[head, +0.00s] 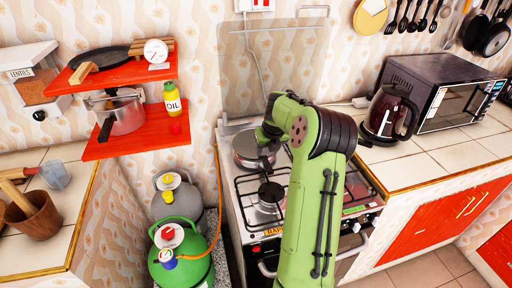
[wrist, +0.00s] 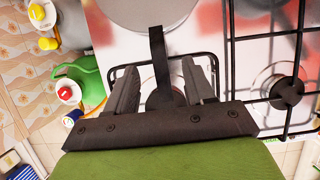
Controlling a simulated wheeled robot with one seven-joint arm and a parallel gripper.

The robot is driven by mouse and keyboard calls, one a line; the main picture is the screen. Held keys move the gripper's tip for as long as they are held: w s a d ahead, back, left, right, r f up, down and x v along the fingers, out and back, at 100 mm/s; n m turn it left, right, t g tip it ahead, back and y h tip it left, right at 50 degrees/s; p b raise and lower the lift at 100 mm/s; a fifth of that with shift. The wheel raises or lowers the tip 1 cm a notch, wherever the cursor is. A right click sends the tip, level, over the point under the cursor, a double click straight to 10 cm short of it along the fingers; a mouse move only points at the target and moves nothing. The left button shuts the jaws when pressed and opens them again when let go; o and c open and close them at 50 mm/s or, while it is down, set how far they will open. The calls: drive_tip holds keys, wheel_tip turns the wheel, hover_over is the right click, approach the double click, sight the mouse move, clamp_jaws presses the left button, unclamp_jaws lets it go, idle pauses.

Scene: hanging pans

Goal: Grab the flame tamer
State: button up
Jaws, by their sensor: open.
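A round grey metal disc with a black handle, which looks like the flame tamer (head: 248,150), lies at the back left of the gas stove (head: 243,188). In the wrist view the disc (wrist: 155,12) is cut off by the top edge, and its black handle (wrist: 157,50) points down toward my gripper. My gripper (wrist: 160,75) is open, with one finger on each side of the handle. I cannot tell whether either finger touches it. In the head view my green arm hides the fingers and part of the stove.
A dark kettle (head: 389,113) and a microwave (head: 445,95) stand on the right counter. Red shelves (head: 140,138) with a pressure cooker (head: 122,114) hang at the left. Gas bottles (head: 180,258) stand left of the stove. Black grates (wrist: 265,38) cover the burners.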

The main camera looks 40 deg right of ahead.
sight(264, 157)
drive_tip(key=x, duration=0.6)
drive_tip(key=shift+w+f+b, duration=0.2)
drive_tip(key=shift+w+b, duration=0.1)
drive_tip(key=shift+b, duration=0.05)
drive_tip(key=shift+r, duration=0.1)
drive_tip(key=shift+s, duration=0.1)
drive_tip(key=shift+c, duration=0.3)
clamp_jaws()
